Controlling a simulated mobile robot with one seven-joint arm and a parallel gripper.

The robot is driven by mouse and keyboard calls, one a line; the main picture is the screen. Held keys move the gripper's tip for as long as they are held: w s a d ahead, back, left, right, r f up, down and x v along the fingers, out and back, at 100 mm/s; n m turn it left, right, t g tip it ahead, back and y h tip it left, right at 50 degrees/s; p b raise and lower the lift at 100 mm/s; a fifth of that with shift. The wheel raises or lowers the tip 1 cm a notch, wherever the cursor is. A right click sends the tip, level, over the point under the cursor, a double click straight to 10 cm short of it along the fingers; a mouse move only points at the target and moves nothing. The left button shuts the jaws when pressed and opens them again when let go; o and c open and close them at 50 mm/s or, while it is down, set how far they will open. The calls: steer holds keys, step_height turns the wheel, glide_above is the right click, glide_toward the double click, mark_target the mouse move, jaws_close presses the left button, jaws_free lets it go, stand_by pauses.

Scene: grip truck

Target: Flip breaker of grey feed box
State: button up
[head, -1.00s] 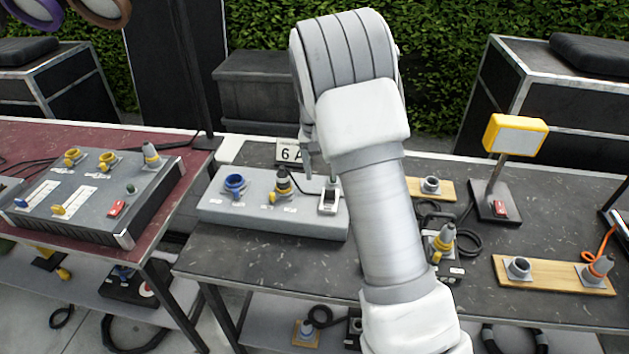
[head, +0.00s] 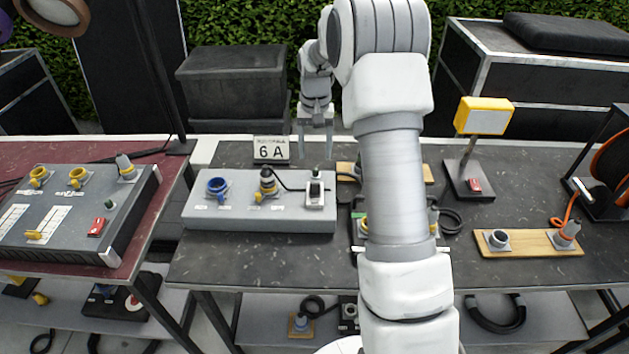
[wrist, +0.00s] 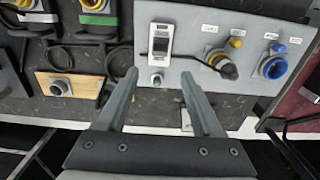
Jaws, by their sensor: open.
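The grey feed box (head: 260,222) lies on the dark table in the head view. Its breaker (head: 316,193), a dark switch in a pale frame, is at the box's right end. The breaker also shows in the wrist view (wrist: 160,40), just beyond my fingertips. Its lever position is too small to tell. My gripper (head: 315,152) points down above and behind the box's right end. It is open and empty, its fingers apart in the wrist view (wrist: 160,80), with a small round lamp (wrist: 157,79) showing between the tips.
The box carries a blue socket (head: 217,188) and a plugged yellow-black connector (head: 267,183) with a cable. A "6 A" sign (head: 271,149) stands behind it. A larger dark distribution box (head: 75,215) is at left. A yellow lamp (head: 484,116) and wooden socket board (head: 528,243) are at right.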

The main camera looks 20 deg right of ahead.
mark_target(315, 183)
step_height(315, 183, down, 12)
steer(key=shift+r+p, duration=0.25)
steer(key=shift+p, duration=0.15)
jaws_close()
